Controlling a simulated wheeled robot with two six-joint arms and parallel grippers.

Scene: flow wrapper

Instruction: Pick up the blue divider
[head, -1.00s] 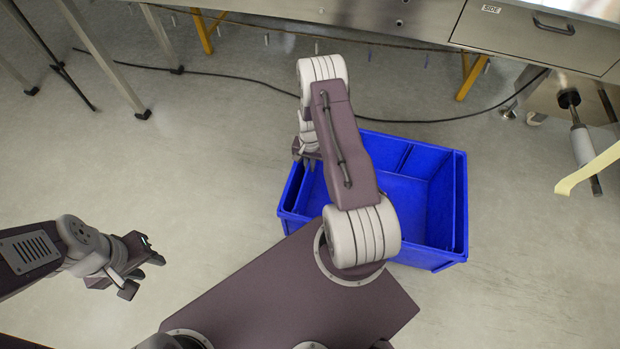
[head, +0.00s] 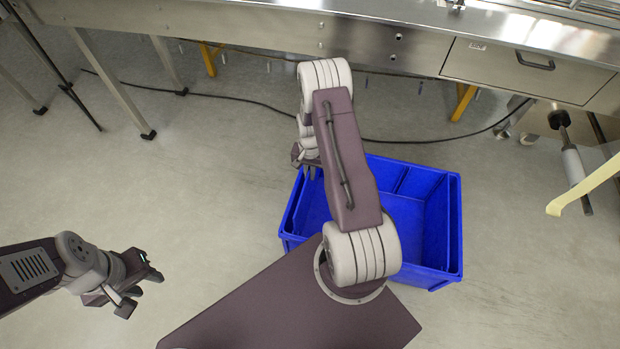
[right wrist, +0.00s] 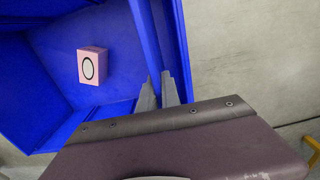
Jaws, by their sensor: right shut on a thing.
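The blue divider (head: 455,225) is a large open blue bin with an inner partition (head: 402,180), low over or on the floor; I cannot tell which. My right arm hides part of it. My right gripper (head: 308,167) is at its left end. In the right wrist view, the right fingers (right wrist: 159,88) straddle a thin upright blue panel (right wrist: 146,35) at the bin's side and are shut on it. A pink box (right wrist: 92,66) with a white oval lies inside the bin. My left gripper (head: 138,288) is open and empty, apart from the bin at the lower left.
A steel workbench (head: 360,40) with a drawer (head: 530,70) runs across the back. A black cable (head: 250,102) lies on the floor behind the bin. A roller with a yellow strip (head: 575,170) hangs at right.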

